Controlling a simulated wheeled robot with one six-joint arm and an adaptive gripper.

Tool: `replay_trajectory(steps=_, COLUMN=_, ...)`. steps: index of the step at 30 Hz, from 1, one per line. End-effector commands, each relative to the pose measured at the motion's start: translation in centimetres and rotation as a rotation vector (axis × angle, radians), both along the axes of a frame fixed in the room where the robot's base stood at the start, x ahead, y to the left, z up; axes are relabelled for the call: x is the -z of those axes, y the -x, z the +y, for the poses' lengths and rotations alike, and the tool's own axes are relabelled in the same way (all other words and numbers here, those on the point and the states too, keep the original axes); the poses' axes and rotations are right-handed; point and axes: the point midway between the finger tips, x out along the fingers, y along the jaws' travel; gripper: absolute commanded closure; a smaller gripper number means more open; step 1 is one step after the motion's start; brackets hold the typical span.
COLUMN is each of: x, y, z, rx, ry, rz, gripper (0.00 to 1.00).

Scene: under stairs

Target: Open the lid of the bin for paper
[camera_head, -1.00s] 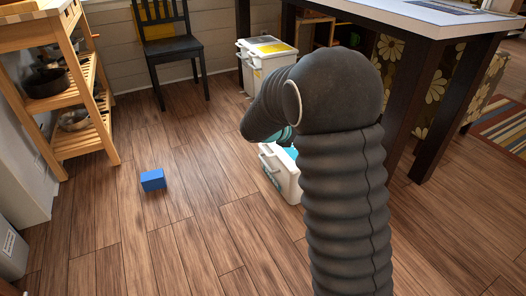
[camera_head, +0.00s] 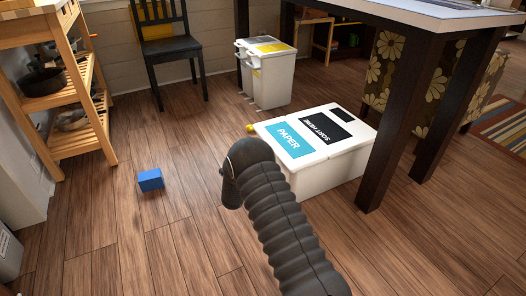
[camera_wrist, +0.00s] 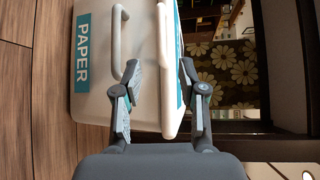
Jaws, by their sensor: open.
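The paper bin (camera_head: 315,188) is a white box on the floor beside the dark table leg. Its lid (camera_head: 330,152) lies flat and closed, with a teal PAPER label and a dark label on top. In the wrist view the bin's front (camera_wrist: 95,90) appears turned sideways, with a PAPER label and a white handle (camera_wrist: 117,40). My gripper (camera_wrist: 160,70) is open and empty there, one finger over the bin's front and the other past the lid's edge (camera_wrist: 172,75). I cannot tell whether either finger touches. My arm hides the gripper in the head view.
A second white bin (camera_head: 272,82) with a yellow label stands behind. The table leg (camera_head: 398,125) is close to the bin's right side. A blue block (camera_head: 150,180) lies on the floor to the left. A black chair (camera_head: 173,48) and wooden shelf (camera_head: 75,97) stand farther back.

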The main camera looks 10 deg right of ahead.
Motion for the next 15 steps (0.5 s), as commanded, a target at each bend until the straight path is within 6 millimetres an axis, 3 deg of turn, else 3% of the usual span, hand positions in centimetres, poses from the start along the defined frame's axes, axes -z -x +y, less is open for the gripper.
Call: replay_trajectory(steps=15, x=1.2, y=-7.3, z=-3.9, rx=0.005, ry=-0.002, rz=-0.003, gripper=0.59)
